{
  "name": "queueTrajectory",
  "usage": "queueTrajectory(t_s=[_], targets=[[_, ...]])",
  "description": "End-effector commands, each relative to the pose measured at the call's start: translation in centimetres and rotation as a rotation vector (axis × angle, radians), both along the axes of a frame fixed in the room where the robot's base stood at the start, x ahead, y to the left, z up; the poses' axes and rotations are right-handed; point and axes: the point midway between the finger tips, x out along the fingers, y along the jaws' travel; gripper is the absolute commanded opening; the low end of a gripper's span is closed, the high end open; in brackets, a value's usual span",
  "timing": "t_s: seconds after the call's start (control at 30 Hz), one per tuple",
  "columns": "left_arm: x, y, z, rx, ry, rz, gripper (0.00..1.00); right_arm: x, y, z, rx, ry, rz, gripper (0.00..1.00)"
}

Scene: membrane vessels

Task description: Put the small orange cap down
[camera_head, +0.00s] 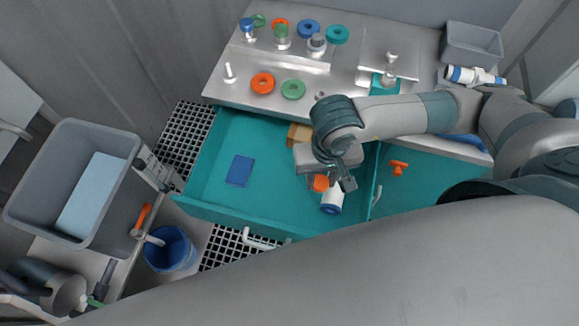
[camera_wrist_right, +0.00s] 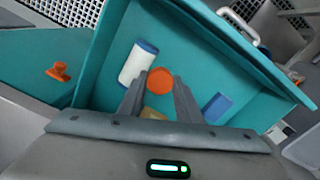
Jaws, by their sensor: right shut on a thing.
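The small orange cap (camera_head: 319,183) is between the fingertips of my right gripper (camera_head: 329,182), over the open teal drawer (camera_head: 215,190). The right wrist view shows the round orange cap (camera_wrist_right: 158,79) at the tips of the shut-on fingers (camera_wrist_right: 161,82). I cannot tell whether the cap touches the drawer floor. A white cylinder with a blue end (camera_head: 331,200) lies right beside the cap in the drawer.
The drawer also holds a flat blue piece (camera_head: 240,170) and a tan block (camera_head: 298,132), partly hidden by my arm. An orange handled piece (camera_head: 398,168) lies on teal to the right. Rings and vessels, including an orange ring (camera_head: 262,83), stand on the bench behind.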

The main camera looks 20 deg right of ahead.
Motion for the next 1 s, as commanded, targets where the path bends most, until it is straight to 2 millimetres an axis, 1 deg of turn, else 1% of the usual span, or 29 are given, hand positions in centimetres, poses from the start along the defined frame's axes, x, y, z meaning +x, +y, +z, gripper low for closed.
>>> queueTrajectory(t_s=[0.17,0.47,0.57,0.67,0.77,1.0], targets=[[-0.4,0.2,-0.1,0.003,0.01,0.0,1.0,-0.4,0.1,-0.4,0.001,0.0,-0.004,0.06],[-0.4,0.2,0.0,0.003,0.01,0.0,1.0,-0.3,0.1,-0.4,0.0,0.0,-0.004,0.06],[-0.4,0.2,0.2,0.003,0.009,0.0,1.0,0.0,0.3,-0.6,0.0,0.0,-0.005,0.06],[-0.4,0.2,0.6,0.003,0.009,0.0,1.0,0.7,0.6,-0.9,-0.001,0.001,-0.006,0.06],[-0.4,0.2,1.2,0.003,0.009,0.0,1.0,1.8,1.1,-1.6,-0.001,0.002,-0.006,0.06],[-0.3,0.1,2.8,0.002,0.009,0.0,1.0,5.4,2.8,-3.9,-0.001,0.002,-0.007,0.06]])
